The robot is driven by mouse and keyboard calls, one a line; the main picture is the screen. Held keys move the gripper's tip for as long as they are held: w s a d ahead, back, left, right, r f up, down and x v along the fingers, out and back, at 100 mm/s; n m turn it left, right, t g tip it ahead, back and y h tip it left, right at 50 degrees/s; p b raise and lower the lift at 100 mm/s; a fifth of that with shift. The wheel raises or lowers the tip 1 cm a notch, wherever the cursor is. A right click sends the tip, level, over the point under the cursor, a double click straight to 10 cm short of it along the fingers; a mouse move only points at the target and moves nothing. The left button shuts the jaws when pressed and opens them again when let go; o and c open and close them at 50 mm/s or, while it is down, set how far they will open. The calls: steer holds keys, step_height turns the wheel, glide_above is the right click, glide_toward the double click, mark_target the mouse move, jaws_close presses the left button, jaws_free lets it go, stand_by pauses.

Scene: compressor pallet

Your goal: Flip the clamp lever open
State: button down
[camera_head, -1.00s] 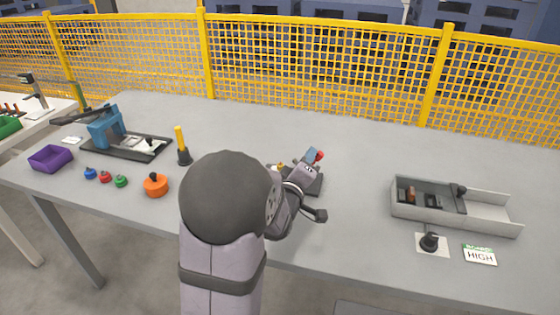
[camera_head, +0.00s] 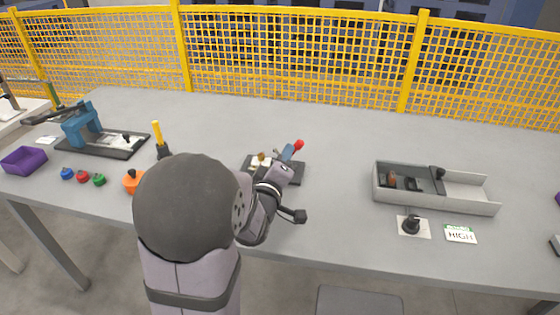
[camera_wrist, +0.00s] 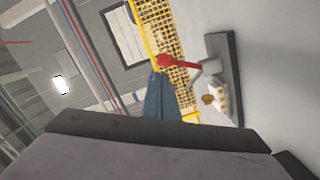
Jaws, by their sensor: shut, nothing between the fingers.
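The clamp stands on a dark base plate (camera_head: 290,177) at mid-table, largely hidden behind my wrist in the head view. Its lever has a red handle end (camera_head: 299,145), which in the wrist view is a red bar (camera_wrist: 182,63) tilted off a grey metal arm (camera_wrist: 207,72). Small orange and pale clamp parts (camera_head: 260,160) show on the plate's left side. My gripper (camera_head: 288,153) has blue fingers, shut and empty, also seen in the wrist view (camera_wrist: 162,76). Their tips are close to the red handle; I cannot tell whether they touch it.
Left are a yellow-handled post (camera_head: 157,133), an orange knob (camera_head: 131,181), small coloured knobs (camera_head: 83,176), a purple bin (camera_head: 24,160) and a blue fixture (camera_head: 80,125). A grey tray (camera_head: 470,205) lies right. A yellow mesh fence (camera_head: 290,55) runs behind.

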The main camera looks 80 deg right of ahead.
steer(key=a+b, duration=0.3)
steer(key=b, duration=0.3)
steer(key=shift+w+a, duration=0.15)
steer(key=shift+w, duration=0.05)
steer(key=shift+r, duration=0.1)
stand_by(0.3)
